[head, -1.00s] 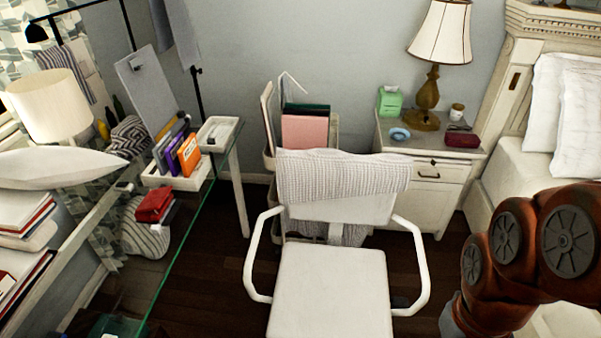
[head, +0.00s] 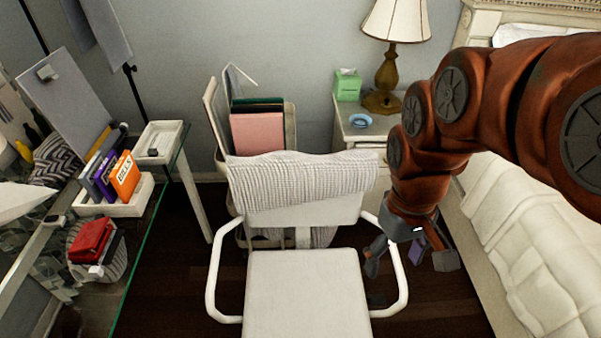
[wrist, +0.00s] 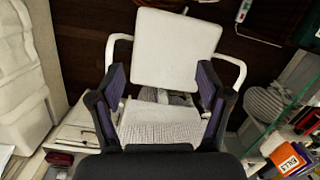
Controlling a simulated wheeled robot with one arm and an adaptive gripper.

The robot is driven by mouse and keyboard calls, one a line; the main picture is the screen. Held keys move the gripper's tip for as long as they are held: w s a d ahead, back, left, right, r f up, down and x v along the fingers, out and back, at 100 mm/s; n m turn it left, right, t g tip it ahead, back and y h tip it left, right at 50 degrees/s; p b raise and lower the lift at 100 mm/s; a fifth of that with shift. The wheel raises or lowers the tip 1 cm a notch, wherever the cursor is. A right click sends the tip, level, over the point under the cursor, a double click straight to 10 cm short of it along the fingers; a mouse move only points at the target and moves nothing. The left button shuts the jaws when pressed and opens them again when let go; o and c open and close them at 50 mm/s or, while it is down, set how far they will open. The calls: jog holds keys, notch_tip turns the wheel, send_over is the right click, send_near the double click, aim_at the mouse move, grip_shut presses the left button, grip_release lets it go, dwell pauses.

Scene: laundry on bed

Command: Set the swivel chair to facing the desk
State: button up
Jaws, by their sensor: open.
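The white swivel chair (head: 305,290) stands in the middle of the floor in the head view. Its backrest, draped with a ribbed white towel (head: 300,182), is on the far side, towards the wall, and its seat points towards me. The glass desk (head: 150,240) is to the left of the chair. My gripper (head: 415,262) is open and empty at the right of the chair, by its right armrest. In the wrist view my gripper (wrist: 160,88) shows its two purple-padded fingers spread, with the chair back between them in the picture. I cannot tell whether a finger touches the chair.
The bed (head: 530,230) fills the right side. A nightstand (head: 350,125) with a lamp (head: 388,65) stands behind the chair. A cart with folders (head: 258,130) is close behind the backrest. Dark floor (head: 180,285) shows between desk and chair.

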jog(key=w+a+n, duration=0.3)
jog(key=w+n, duration=0.1)
jog(key=w, duration=1)
jog(key=n+t, duration=0.2)
jog(key=n, duration=0.9)
send_near(302, 164)
notch_tip(302, 164, down, 6)
jog(key=shift+d, duration=0.1)
jog(key=shift+w+f, duration=0.2)
jog(key=shift+f, duration=0.35)
jog(key=shift+f+p, duration=1.25)
jog(key=shift+f, duration=2.55)
grip_shut()
